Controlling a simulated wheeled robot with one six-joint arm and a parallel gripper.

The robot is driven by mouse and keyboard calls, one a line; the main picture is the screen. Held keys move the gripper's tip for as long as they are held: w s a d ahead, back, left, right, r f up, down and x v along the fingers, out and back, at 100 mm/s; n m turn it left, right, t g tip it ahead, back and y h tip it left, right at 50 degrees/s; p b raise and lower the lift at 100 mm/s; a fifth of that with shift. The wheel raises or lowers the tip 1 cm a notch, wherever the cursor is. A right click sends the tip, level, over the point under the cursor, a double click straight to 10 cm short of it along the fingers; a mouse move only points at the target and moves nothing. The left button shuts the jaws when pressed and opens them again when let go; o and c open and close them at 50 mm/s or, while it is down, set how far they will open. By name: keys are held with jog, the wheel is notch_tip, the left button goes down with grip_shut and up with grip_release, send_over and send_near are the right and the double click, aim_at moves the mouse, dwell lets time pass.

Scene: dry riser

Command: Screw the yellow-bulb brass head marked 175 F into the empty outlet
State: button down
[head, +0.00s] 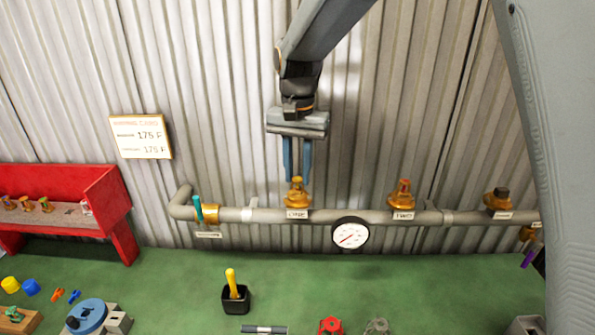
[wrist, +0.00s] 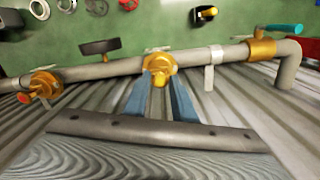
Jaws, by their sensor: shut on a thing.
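A brass head (head: 297,190) with a yellowish top stands upright on the outlet tagged ONE of the grey pipe (head: 262,215). My gripper (head: 297,178) points down from above, its two blue fingers closed on this head. In the wrist view the head (wrist: 159,66) sits between the fingertips (wrist: 160,78), in line with the pipe. I cannot read its marking or tell how far it is threaded in. Outlet TWO carries a brass head with a red-orange top (head: 404,192). The outlet to its right carries a brass piece with a dark top (head: 498,199).
A wall card (head: 140,136) reads 175 F. A red rack (head: 105,190) at left holds several brass heads. A teal-lever valve (head: 198,208), a round gauge (head: 350,234) and a purple-handled valve (head: 529,258) are on the pipe. Tools and parts lie on the green bench (head: 180,285).

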jog(key=m, duration=0.5)
jog(key=c, duration=1.5)
grip_release()
jog(key=n, duration=0.4)
jog(key=shift+n, duration=0.3)
jog(key=n, duration=0.3)
jog(key=shift+n, duration=0.4)
jog(key=n, duration=0.4)
jog(key=shift+n, duration=0.3)
jog(key=n, duration=0.4)
